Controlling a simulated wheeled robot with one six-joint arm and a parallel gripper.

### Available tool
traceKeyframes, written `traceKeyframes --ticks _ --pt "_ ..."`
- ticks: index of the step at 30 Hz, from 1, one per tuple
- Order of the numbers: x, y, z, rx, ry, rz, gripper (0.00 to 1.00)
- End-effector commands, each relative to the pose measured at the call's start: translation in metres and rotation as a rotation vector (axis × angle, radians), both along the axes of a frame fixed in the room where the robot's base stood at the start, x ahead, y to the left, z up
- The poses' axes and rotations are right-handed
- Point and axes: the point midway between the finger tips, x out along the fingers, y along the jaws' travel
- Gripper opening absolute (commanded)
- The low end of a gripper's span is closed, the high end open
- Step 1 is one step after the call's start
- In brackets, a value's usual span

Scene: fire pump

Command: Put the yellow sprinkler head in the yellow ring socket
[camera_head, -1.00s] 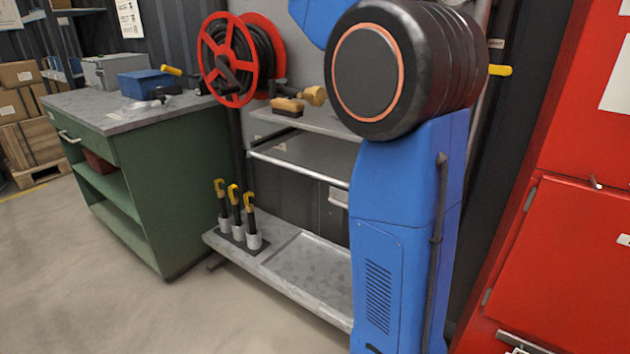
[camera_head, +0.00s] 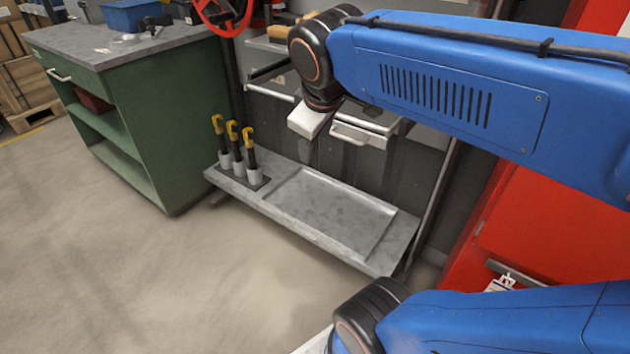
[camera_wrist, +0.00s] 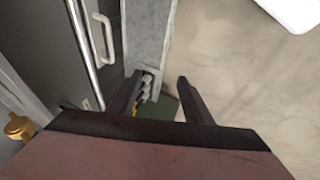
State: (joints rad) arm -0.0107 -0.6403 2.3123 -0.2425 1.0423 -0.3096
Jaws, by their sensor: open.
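I cannot make out a yellow sprinkler head or a yellow ring socket for certain in either view. A brass-yellow fitting (camera_wrist: 18,127) shows at the left edge of the wrist view; I cannot tell what it is. Several black tools with yellow hooked tops (camera_head: 234,135) stand upright in pale holders at the left end of the low shelf (camera_head: 300,235). My gripper (camera_head: 308,152) points down above the shelf, beside a drawer. In the wrist view my gripper (camera_wrist: 160,85) is open with nothing between its fingers. The holders show beyond the left finger.
A drawer with a handle (camera_head: 355,134) is close to my wrist. A green workbench (camera_head: 150,130) stands at left and a red cabinet (camera_head: 530,220) at right. The shelf's shallow tray (camera_head: 335,210) looks empty. The floor (camera_head: 190,290) in front is clear.

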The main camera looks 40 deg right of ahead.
Motion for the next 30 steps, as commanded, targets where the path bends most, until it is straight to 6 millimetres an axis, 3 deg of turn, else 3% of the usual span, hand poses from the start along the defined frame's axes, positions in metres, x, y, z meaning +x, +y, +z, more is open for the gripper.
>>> traceKeyframes --ticks 1,3,6,9,30 --pt "-0.018 0.011 -0.024 0.079 -0.008 -0.061 0.46" --pt "-0.037 0.024 -0.051 0.180 -0.014 -0.146 0.46" --pt "-0.056 0.039 -0.078 0.285 -0.018 -0.240 0.46" --pt "-0.066 0.047 -0.092 0.345 -0.019 -0.295 0.46" --pt "-0.069 0.049 -0.097 0.365 -0.017 -0.316 0.43"
